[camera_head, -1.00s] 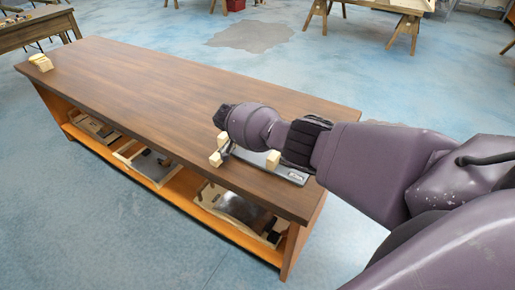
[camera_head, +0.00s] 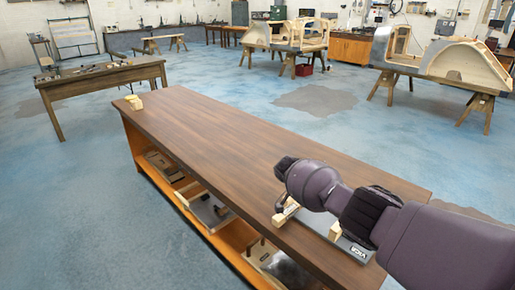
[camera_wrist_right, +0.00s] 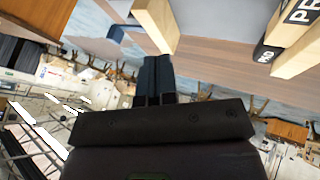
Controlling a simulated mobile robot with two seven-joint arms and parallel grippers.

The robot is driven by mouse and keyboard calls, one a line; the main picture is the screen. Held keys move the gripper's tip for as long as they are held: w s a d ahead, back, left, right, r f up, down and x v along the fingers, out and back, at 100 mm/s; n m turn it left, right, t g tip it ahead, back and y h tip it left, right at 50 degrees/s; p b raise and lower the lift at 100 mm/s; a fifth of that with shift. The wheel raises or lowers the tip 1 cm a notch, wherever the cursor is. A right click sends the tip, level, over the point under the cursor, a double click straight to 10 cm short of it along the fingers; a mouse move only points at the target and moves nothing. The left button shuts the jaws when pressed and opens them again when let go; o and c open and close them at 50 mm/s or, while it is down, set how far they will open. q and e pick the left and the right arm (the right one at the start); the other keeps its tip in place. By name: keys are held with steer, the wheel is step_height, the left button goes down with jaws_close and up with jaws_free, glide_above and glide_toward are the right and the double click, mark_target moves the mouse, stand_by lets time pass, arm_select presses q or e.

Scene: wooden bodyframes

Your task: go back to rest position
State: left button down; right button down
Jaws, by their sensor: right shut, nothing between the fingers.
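My right arm comes in from the right in the head view, over the near end of the wooden workbench (camera_head: 215,135). Its gripper shows in the right wrist view (camera_wrist_right: 154,60), with the two dark fingers together and nothing between them. Under the wrist is a grey plate (camera_head: 352,250) with pale wooden blocks (camera_head: 335,231). The wrist view also shows a wooden block (camera_wrist_right: 157,22) close to the fingertips; I cannot tell whether they touch. Another block (camera_wrist_right: 300,45) with black labelled parts is at the right. My left gripper is not in view.
Yellowish pieces (camera_head: 134,102) sit at the bench's far left end. Frames and panels (camera_head: 208,211) lie on the orange lower shelf. Another table (camera_head: 100,82) stands back left. Trestles carrying wooden bodyframes (camera_head: 468,65) stand at the back right. The blue floor between is open.

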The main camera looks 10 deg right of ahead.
steer(key=w+a+r+n+t+y, duration=0.45)
steer(key=w+a+n+t, duration=0.45)
steer(key=w+a+n, duration=0.25)
steer(key=s+a+n+t+y, duration=0.5)
steer(key=s+a+n, duration=0.1)
steer(key=a, duration=0.4)
arm_select(q)
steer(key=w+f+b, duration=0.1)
steer(key=b, duration=0.2)
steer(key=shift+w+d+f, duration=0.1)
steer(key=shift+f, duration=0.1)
arm_select(e)
steer(key=s+d+f+m+h, duration=0.1)
steer(key=s+d+f, duration=0.3)
steer(key=s, duration=0.9)
steer(key=s+d+f+m, duration=0.1)
steer(key=s+d+f, duration=0.4)
steer(key=s, duration=0.9)
steer(key=s+d+f+m+h, duration=0.1)
steer(key=s+d+f, duration=0.4)
steer(key=s, duration=0.9)
steer(key=shift+s+d+f+h, duration=0.25)
steer(key=shift+f+h, duration=0.1)
steer(key=shift+f, duration=0.6)
